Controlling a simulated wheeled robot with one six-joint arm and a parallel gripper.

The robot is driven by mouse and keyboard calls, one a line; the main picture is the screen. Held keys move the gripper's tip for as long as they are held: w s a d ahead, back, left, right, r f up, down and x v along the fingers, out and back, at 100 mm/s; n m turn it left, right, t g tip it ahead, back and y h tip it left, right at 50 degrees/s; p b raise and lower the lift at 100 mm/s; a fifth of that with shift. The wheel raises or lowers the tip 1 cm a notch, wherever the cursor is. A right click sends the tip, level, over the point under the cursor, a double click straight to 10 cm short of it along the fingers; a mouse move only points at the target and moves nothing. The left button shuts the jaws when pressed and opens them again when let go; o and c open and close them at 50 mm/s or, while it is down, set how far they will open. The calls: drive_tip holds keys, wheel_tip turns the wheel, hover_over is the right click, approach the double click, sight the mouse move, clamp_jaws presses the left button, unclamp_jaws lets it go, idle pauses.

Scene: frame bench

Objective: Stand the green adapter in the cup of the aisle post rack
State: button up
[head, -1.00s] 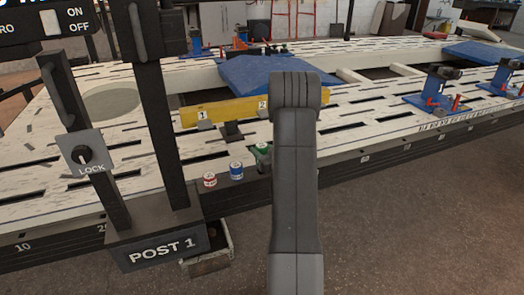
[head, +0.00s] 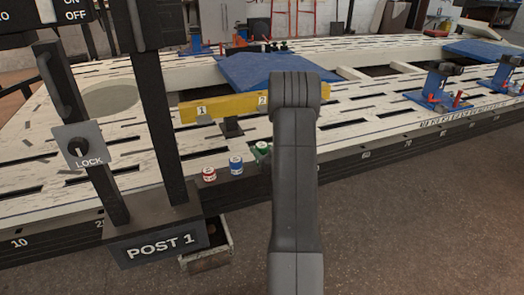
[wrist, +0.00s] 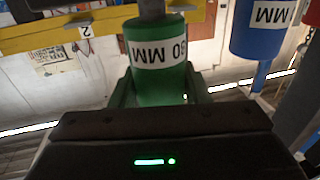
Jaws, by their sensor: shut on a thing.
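The green adapter (wrist: 158,65) fills the middle of the wrist view, its white "80 MM" label upside down. My gripper (wrist: 160,92) is shut on it, with a finger on each side. A grey stem shows at its far end. In the head view a part of the green adapter (head: 261,149) shows at the left edge of my arm, which hides my gripper. The blue adapter (head: 236,165) and red adapter (head: 209,174) stand to its left, on a dark ledge along the bench side. I cannot make out an empty cup.
The POST 1 column (head: 165,130) with its lock plate (head: 82,147) stands at the left. An open box (head: 206,256) hangs low beside it. A yellow bar (head: 225,108) crosses the bench (head: 350,135) behind the adapters. Floor at the lower right is clear.

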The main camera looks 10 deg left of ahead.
drive_tip(key=shift+f+b, duration=0.75)
drive_tip(key=shift+f, duration=0.1)
drive_tip(key=o, duration=1.3)
drive_tip(key=shift+r, duration=0.1)
drive_tip(key=p+v, duration=0.3)
drive_tip(key=v, duration=1)
drive_tip(key=shift+s+d, duration=0.3)
drive_tip(key=x, duration=0.4)
drive_tip(key=b+x, duration=0.1)
drive_tip(key=x, duration=0.4)
drive_tip(key=b+x, duration=0.1)
drive_tip(key=x, duration=0.4)
drive_tip(key=shift+r, duration=0.45)
